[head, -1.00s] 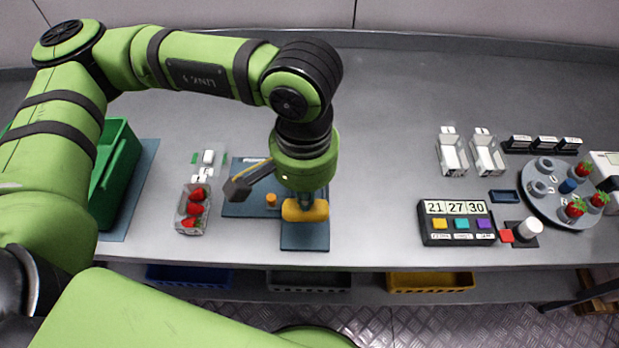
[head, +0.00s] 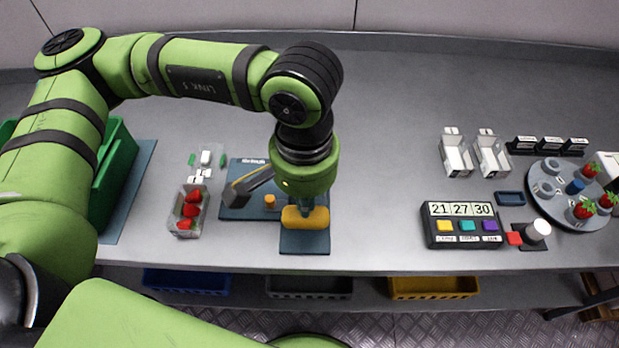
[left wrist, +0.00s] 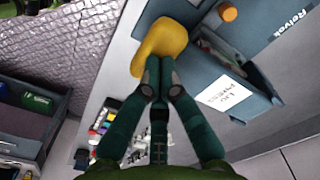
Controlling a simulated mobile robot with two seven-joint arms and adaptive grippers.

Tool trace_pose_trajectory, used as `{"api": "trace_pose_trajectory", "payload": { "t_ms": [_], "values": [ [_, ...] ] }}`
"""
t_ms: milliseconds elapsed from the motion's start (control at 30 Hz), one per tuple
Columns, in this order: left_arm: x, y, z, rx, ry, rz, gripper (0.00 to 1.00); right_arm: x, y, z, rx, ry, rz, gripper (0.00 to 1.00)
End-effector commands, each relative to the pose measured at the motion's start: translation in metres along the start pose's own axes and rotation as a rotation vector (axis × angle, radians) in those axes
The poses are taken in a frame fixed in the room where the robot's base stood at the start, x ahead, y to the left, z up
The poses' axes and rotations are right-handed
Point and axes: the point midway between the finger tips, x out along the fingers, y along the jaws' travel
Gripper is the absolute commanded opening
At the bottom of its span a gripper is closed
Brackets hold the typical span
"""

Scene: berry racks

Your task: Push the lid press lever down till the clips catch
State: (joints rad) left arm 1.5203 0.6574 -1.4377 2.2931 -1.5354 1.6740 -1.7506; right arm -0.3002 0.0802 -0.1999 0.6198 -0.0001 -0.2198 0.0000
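The lid press stands on a blue-grey base (head: 304,243) left of centre in the head view. Its lever has a thick yellow handle (head: 305,217), also at the top of the left wrist view (left wrist: 160,42). A box labelled as the lid press (left wrist: 240,92) is beside it in the wrist view. My left gripper (left wrist: 159,68) points down with its fingertips together, at the yellow handle and not around it. In the head view its fingers are mostly hidden behind the wrist. I cannot see the clips or whether they are caught. My right gripper is not in view.
A clear punnet of strawberries (head: 188,211) stands left of the press. A green crate (head: 118,165) is further left. A counter box with coloured buttons (head: 464,226), white trays (head: 455,153) and a round grey rack (head: 560,212) stand right. The middle table behind is clear.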

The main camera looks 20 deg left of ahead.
Motion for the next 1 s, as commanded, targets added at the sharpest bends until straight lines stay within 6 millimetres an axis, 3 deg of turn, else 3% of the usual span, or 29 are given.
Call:
{"api": "trace_pose_trajectory", "payload": {
  "t_ms": [267,1000],
  "values": [
    [-0.002,0.000,0.001,0.000,-0.003,0.000,0.00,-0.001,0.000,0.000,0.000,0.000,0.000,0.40],
    [-0.062,0.000,0.000,0.000,-0.002,0.001,0.00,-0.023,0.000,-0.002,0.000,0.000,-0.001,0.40]
  ]
}}
